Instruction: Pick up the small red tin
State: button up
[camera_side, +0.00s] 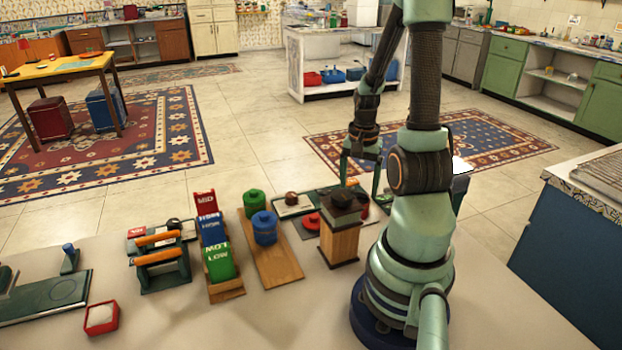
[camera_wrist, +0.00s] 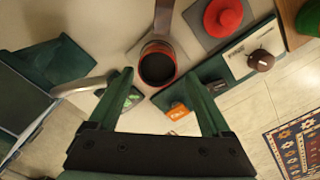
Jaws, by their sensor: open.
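The small red tin (camera_side: 312,221), round with a lid and knob, sits on a dark square mat left of the wooden box in the side view. It shows at the top right of the wrist view (camera_wrist: 222,17), on a grey mat. My gripper (camera_side: 361,171) is above the back of the counter, right of and behind the tin, pointing down. In the wrist view its two green fingers (camera_wrist: 159,80) are spread apart with nothing held between them. The tin lies beyond and to the right of the fingers, clear of them.
A dark-topped wooden box (camera_side: 340,235) stands close to the tin. A blue tin (camera_side: 264,227) and green tin (camera_side: 254,203) stand on a wooden board. A red-rimmed cup with a handle (camera_wrist: 157,64) lies ahead of my fingers.

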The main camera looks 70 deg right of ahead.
aim_at(359, 199)
jog(key=shift+s+d+f, duration=0.1)
jog(key=shift+s+f, duration=0.05)
jog(key=shift+f, duration=2.3)
grip_shut()
jog(key=shift+r, duration=0.15)
